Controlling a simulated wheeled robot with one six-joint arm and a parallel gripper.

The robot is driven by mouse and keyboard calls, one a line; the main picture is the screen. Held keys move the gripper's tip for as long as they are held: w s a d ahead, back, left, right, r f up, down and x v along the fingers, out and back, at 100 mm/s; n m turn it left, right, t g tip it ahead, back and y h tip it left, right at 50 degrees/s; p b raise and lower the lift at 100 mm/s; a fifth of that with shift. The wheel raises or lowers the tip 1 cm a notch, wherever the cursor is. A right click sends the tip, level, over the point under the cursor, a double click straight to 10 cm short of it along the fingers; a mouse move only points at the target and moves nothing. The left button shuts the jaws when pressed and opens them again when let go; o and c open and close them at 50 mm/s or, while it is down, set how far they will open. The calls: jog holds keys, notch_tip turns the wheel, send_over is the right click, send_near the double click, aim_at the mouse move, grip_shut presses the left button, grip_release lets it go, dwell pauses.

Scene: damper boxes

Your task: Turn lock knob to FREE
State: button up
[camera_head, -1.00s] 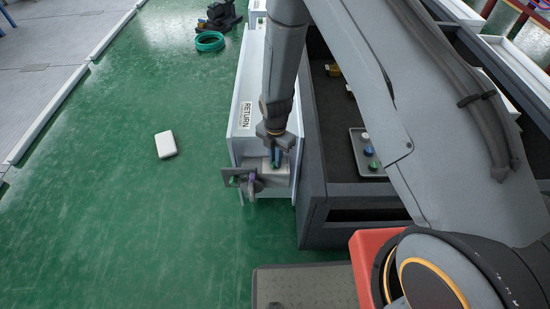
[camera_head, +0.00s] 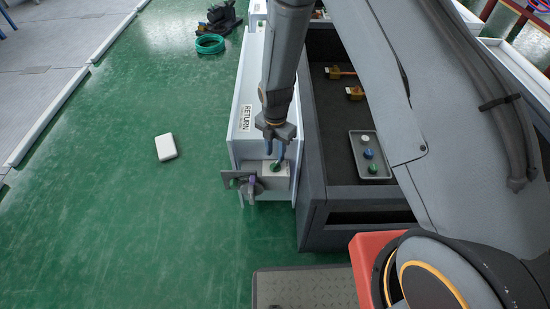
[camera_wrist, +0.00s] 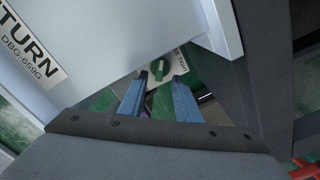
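The green lock knob (camera_head: 275,166) sits on a pale plate at the near end of the white box labelled RETURN (camera_head: 246,118). In the wrist view the knob (camera_wrist: 160,68) shows a raised bar standing roughly upright in the picture, on a light label with partly readable lettering. Which marking it points at cannot be told. My gripper (camera_head: 275,155) is just above the knob. In the wrist view its two blue fingers (camera_wrist: 159,88) are apart with nothing between them, and the knob shows beyond their tips.
A grey bracket with a lever (camera_head: 246,183) juts out below the knob plate. A white block (camera_head: 166,146) lies on the open green floor.

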aim_at(276, 164)
jog(key=shift+r, duration=1.4)
jog(key=shift+d+r, duration=0.1)
jog(key=shift+r, duration=0.05)
jog(key=s+d+r+m+p, duration=0.25)
jog(key=r+m, duration=0.25)
jog(key=r, duration=0.3)
jog(key=s+d+r+m+p, duration=0.1)
jog(key=s+d+r+m, duration=0.3)
jog(key=r, duration=0.3)
jog(key=s+d+r+m+p, duration=0.2)
jog(key=d+r+m, duration=0.25)
jog(key=r, duration=0.35)
jog(key=s+d+r+m+p, duration=0.2)
jog(key=s+r+m, duration=0.4)
jog(key=s+m, duration=0.1)
jog(key=s+d+r+m+p, duration=0.2)
jog(key=s+d+r+m, duration=0.1)
jog(key=s+r+m, duration=0.3)
jog(key=shift+s+d+r+m+p, duration=0.35)
jog(key=shift+s+m, duration=0.35)
jog(key=shift+m, duration=0.25)
